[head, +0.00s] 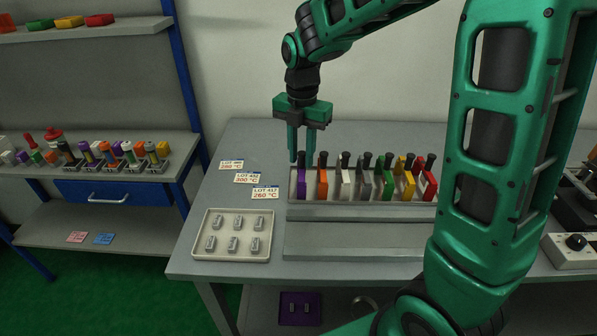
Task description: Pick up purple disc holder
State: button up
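The purple disc holder (301,186) stands upright in the leftmost place of the grey rack (350,212) on the table, with its black handle pointing up. My gripper (301,160) points straight down right above it. Its two green fingers are apart, with the top of the black handle between or just behind the fingertips. I cannot tell whether the fingers touch the handle.
Orange (322,184), white (346,184), grey, green, yellow and red (430,186) holders stand in a row to the right. A tray (230,256) with several small metal pieces and label cards (248,178) lie left. My arm hides the table's right part.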

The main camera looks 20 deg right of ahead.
aim_at(301, 166)
jog(key=shift+f, duration=3)
jog(key=shift+c, duration=0.2)
grip_shut()
